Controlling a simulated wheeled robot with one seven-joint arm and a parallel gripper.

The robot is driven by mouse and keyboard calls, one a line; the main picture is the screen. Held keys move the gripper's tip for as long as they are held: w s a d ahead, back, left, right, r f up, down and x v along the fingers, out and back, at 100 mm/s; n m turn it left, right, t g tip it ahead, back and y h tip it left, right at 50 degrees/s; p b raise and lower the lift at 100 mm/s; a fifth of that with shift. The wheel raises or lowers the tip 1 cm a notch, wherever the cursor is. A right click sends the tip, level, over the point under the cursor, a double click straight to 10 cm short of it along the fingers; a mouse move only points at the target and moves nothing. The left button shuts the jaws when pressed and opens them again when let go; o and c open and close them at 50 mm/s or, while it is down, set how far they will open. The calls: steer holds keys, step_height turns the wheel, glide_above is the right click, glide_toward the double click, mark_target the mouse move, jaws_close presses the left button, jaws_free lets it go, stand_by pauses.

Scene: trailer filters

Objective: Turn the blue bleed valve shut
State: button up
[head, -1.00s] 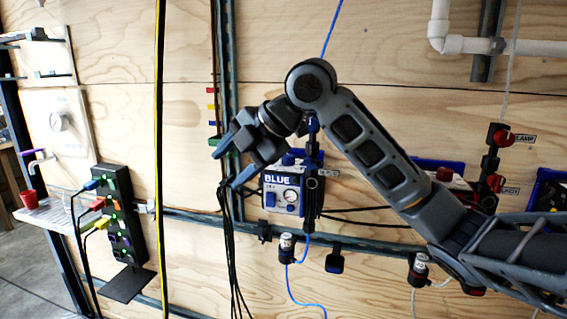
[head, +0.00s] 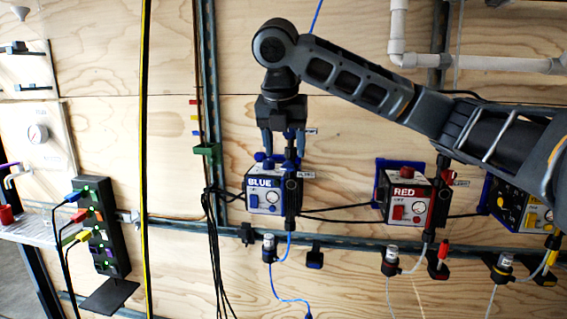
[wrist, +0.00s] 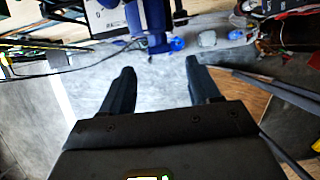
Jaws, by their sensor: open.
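The blue unit (head: 265,195) is a white and blue box marked BLUE, with a gauge and a blue button, fixed to the wall rail. A dark post (head: 291,205) stands at its right side, with small labels beside it. The blue bleed valve is hard to single out; its upper post area is partly covered by my fingers. My gripper (head: 284,142) points down just above the box, open and empty. In the wrist view my gripper (wrist: 160,70) has its fingers apart, with a blue cylindrical part (wrist: 155,25) beyond the tips. I cannot tell whether anything touches.
A red unit (head: 405,195) and a yellow-marked unit (head: 510,205) hang to the right. Black cables (head: 212,230) hang at the left, near a green clip (head: 207,151). A power strip (head: 98,225) with coloured plugs stands further left. White pipe (head: 470,62) runs at the upper right.

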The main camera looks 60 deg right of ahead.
mark_target(287, 169)
steer(key=shift+x, duration=2.5)
steer(key=c, duration=1)
